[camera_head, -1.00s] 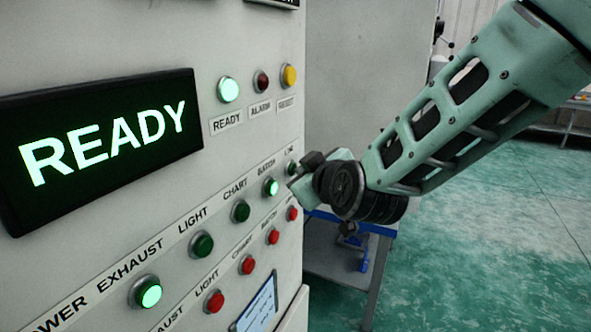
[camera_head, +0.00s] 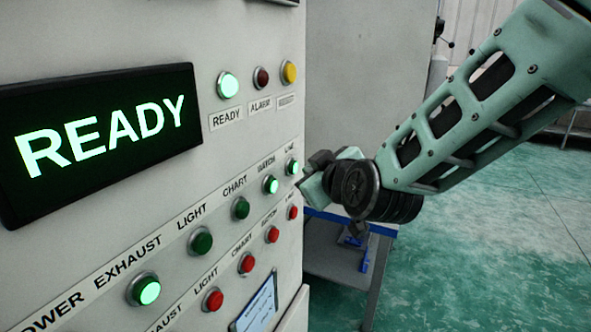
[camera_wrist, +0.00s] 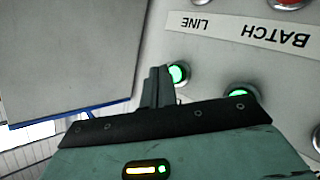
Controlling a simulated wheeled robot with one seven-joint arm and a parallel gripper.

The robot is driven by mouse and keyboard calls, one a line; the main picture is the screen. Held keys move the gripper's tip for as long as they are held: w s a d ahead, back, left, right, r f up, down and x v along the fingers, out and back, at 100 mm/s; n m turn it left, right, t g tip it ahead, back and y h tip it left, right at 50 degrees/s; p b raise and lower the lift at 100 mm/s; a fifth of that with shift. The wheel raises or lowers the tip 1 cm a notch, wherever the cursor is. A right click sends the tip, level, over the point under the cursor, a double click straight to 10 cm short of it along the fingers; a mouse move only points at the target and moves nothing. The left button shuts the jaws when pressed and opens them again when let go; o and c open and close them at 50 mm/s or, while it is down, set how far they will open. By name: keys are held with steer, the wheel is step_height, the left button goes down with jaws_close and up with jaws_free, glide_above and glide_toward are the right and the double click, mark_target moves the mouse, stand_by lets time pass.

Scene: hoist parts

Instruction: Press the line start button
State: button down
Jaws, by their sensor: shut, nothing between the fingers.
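The line start button (camera_head: 292,167) is the green button under the LINE label, at the right end of the panel's upper button row. It glows green. It also shows lit in the wrist view (camera_wrist: 178,73), partly covered by my fingers. My gripper (camera_head: 306,178) is shut and empty, just right of the button in the head view. In the wrist view my closed fingertips (camera_wrist: 157,72) stand beside the button. A small gap shows in the head view.
The panel (camera_head: 250,130) carries a lit READY display (camera_head: 100,140), a green batch button (camera_head: 270,184) and a red row below, including a line button (camera_head: 292,212). A grey table with blue parts (camera_head: 345,250) stands behind my gripper. The green floor at right is clear.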

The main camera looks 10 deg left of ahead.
steer(key=shift+s+d+b, duration=0.3)
steer(key=shift+d+b, duration=0.05)
steer(key=shift+d, duration=0.45)
steer(key=shift+s+d+b, duration=0.3)
steer(key=shift+d, duration=0.45)
steer(key=shift+s+d+b, duration=0.3)
steer(key=shift+d+b, duration=0.05)
steer(key=shift+d, duration=0.45)
steer(key=s+d+f+m+g+h, duration=0.1)
steer(key=s+d+f+g+h, duration=0.1)
steer(key=s, duration=0.7)
steer(key=s+d+f+m+g+h, duration=0.1)
steer(key=s+d+f+g, duration=0.4)
steer(key=s, duration=0.5)
steer(key=s+d+f+m+g+h, duration=0.1)
steer(key=s+d+f+g+h, duration=0.2)
steer(key=s, duration=0.7)
steer(key=d+f+g, duration=0.1)
steer(key=d+g, duration=0.1)
steer(key=g, duration=0.1)
